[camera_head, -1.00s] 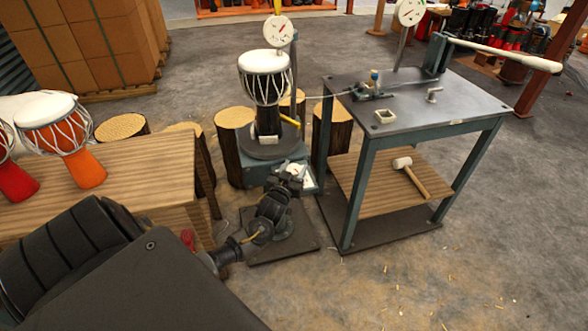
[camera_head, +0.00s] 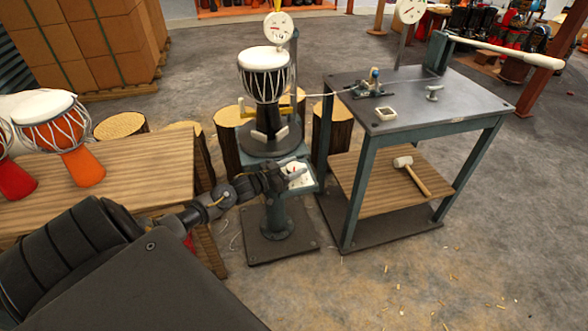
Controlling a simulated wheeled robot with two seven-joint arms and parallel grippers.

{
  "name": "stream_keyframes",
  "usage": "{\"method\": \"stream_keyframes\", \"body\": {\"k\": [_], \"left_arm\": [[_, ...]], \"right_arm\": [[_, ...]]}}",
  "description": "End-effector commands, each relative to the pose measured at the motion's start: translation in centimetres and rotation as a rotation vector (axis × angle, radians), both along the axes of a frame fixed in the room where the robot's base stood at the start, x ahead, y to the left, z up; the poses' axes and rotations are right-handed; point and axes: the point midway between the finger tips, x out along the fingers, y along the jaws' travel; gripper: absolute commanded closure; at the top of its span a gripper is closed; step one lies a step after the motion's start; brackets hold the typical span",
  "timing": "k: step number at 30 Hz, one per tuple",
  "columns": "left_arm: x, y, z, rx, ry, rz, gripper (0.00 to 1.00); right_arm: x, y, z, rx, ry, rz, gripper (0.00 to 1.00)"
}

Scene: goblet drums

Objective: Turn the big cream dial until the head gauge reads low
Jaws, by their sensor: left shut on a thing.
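The goblet drum with a white head and black shell (camera_head: 265,78) stands upright on a round dark turntable on a teal pedestal (camera_head: 276,215). A white round gauge (camera_head: 278,30) with a red mark is on a post behind the drum; its reading is too small to tell. A pale cream dial (camera_head: 298,168) sits on the small panel at the pedestal's front right, partly hidden by my left gripper. My left gripper (camera_head: 290,177) reaches in from the lower left and is shut on the dial. My right gripper is not in view.
A teal-legged metal table (camera_head: 460,92) with a second gauge (camera_head: 411,10), a cream bar (camera_head: 505,52) and a mallet (camera_head: 411,175) on its lower shelf stands right. A wooden bench (camera_head: 130,175) with orange and red drums is left.

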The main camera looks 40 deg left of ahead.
Motion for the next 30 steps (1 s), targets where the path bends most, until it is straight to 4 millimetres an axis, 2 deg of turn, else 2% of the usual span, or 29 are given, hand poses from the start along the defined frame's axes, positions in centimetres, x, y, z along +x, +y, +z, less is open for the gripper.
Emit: {"method": "stream_keyframes", "body": {"k": [18, 19, 23, 24, 30], "left_arm": [[0.04, -0.02, 0.03, 0.001, -0.001, -0.050, 0.73], [0.04, -0.02, 0.03, 0.001, -0.001, -0.050, 0.49], [0.04, -0.01, 0.03, 0.001, -0.001, -0.049, 0.32], [0.04, -0.01, 0.03, 0.001, -0.001, -0.049, 0.30], [0.01, 0.01, 0.02, 0.001, 0.000, -0.049, 0.30]], "right_arm": [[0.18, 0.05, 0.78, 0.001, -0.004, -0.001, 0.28], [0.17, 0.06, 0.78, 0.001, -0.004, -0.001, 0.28], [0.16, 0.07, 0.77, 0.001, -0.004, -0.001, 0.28], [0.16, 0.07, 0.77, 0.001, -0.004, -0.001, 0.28], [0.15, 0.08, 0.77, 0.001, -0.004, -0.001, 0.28]]}}
